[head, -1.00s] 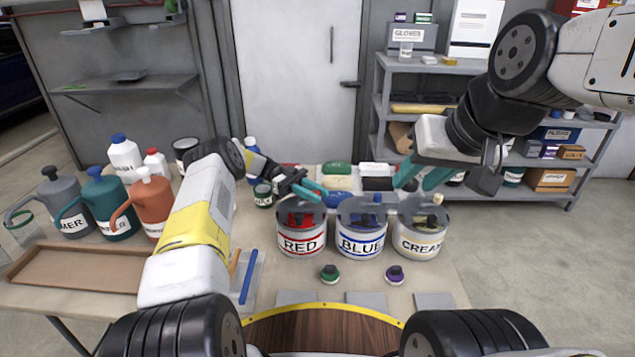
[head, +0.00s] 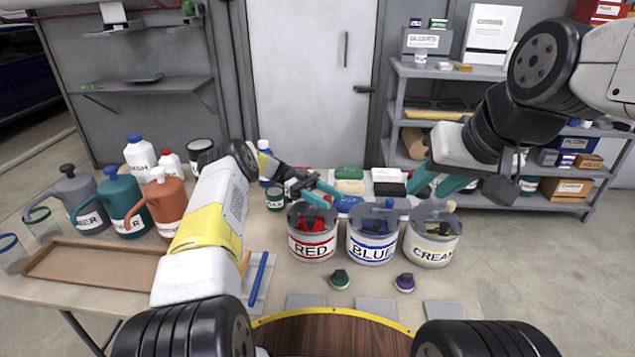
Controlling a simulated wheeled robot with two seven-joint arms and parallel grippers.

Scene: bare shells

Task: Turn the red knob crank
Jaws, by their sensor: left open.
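The can labelled RED (head: 313,246) stands on the table, first in a row of three, with red paint and a dark and red knob piece showing at its top. I cannot tell whether a finger touches the knob. My right gripper (head: 424,184) is above the can labelled CREAM (head: 432,250), its teal fingers seen side-on, so its opening is unclear.
The can labelled BLUE (head: 372,246) stands between the other two. A green knob (head: 339,279) and a purple knob (head: 404,282) lie in front. Several jugs, such as an orange one (head: 165,203), and a brown tray (head: 92,267) fill the left. A shelf unit (head: 440,71) stands behind.

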